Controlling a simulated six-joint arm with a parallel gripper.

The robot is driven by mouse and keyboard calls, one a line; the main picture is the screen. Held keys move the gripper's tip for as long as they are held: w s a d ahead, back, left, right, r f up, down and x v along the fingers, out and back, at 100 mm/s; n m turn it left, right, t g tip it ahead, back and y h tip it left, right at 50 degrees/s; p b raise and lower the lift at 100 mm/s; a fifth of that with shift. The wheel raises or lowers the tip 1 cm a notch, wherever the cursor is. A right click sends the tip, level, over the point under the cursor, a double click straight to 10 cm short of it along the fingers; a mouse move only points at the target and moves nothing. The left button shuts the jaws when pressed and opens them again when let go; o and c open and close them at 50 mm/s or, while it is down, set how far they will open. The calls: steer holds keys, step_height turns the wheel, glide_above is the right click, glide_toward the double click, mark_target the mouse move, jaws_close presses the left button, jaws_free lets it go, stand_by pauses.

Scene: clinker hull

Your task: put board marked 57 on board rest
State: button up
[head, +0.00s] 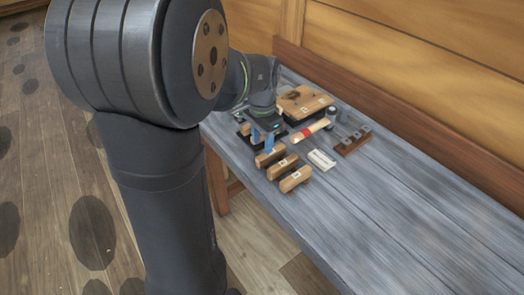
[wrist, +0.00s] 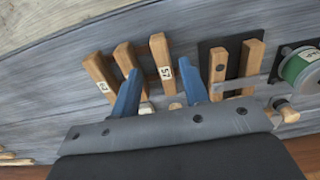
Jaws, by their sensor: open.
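The board marked 57 (wrist: 160,55) is a short wooden bar with a white label in the wrist view, the nearest of three to the black plate. It also shows in the head view (head: 270,155). My gripper (wrist: 159,68) is open, its blue fingers apart on either side of this board in the picture; it is not clear whether they reach down to it. In the head view my gripper (head: 262,138) is low over the bench, just behind the boards. A black plate (wrist: 204,52) with two wooden bars is probably the board rest; it is partly hidden in the head view.
Two other labelled boards (wrist: 124,56) (wrist: 97,70) lie alongside. A green spool (wrist: 300,66) is at the right. A red-banded wooden tool (head: 308,130), a white block (head: 321,159) and a brown rack (head: 352,143) are nearby. The bench's right part (head: 420,205) is clear.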

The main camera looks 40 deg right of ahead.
mark_target(262, 156)
step_height(262, 156, up, 6)
stand_by(0.5)
step_height(262, 156, down, 12)
steer(key=shift+r, duration=1.9)
